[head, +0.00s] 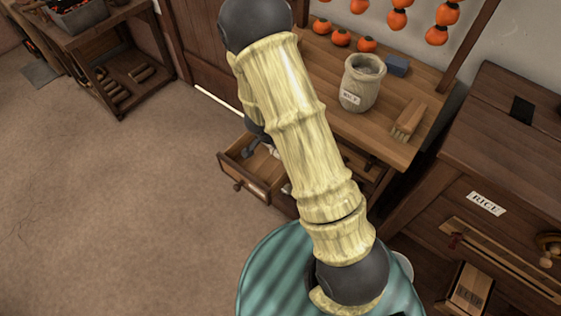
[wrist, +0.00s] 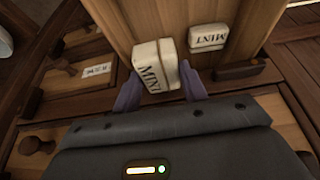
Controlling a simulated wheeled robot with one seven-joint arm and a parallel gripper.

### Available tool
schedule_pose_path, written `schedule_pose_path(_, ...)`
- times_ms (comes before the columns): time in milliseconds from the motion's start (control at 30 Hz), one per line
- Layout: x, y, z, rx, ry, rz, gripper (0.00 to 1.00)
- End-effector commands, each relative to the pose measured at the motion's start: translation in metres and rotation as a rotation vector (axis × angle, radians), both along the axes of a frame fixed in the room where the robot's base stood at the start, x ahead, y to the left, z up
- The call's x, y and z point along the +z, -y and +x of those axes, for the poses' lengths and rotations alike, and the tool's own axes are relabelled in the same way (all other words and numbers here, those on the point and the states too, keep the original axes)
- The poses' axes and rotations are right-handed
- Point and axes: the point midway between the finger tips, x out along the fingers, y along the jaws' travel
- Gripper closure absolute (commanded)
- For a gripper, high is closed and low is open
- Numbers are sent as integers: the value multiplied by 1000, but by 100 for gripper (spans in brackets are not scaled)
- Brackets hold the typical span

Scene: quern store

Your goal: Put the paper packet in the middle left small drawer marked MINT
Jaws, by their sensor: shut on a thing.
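The paper packet (wrist: 155,65) is a small cream block with MINT on its side. My gripper (wrist: 160,82) is shut on it, with one purple finger on each side. In the head view an open small drawer (head: 238,161) sticks out from the left of the wooden bench, with a round knob (head: 237,187) on its front. My gripper is over or in this drawer, mostly hidden behind my arm. The wrist view shows pale wooden boards (wrist: 125,20) behind the packet; I cannot tell whether the packet touches them.
Other drawer fronts with knobs (wrist: 38,146) and a label (wrist: 97,70) are at left. The bench top holds a jar (head: 362,85), a brush (head: 408,120) and a blue block (head: 397,65). Open floor lies left.

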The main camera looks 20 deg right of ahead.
Motion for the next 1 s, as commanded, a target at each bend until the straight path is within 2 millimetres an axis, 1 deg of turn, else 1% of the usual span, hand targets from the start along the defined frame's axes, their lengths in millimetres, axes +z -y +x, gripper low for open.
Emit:
schedule_pose_path(33,-16,-1,0,3,-1,-1,83)
schedule_pose_path(200,-41,-1,0,2,0,0,83)
schedule_pose_path(300,-47,-1,0,2,1,-1,83)
schedule_pose_path(667,-48,-1,0,1,1,0,83)
schedule_pose_path(767,-58,-1,0,2,-1,0,83)
schedule_pose_path(900,-81,-1,0,2,-1,0,83)
schedule_pose_path(1000,-94,-1,0,2,0,1,83)
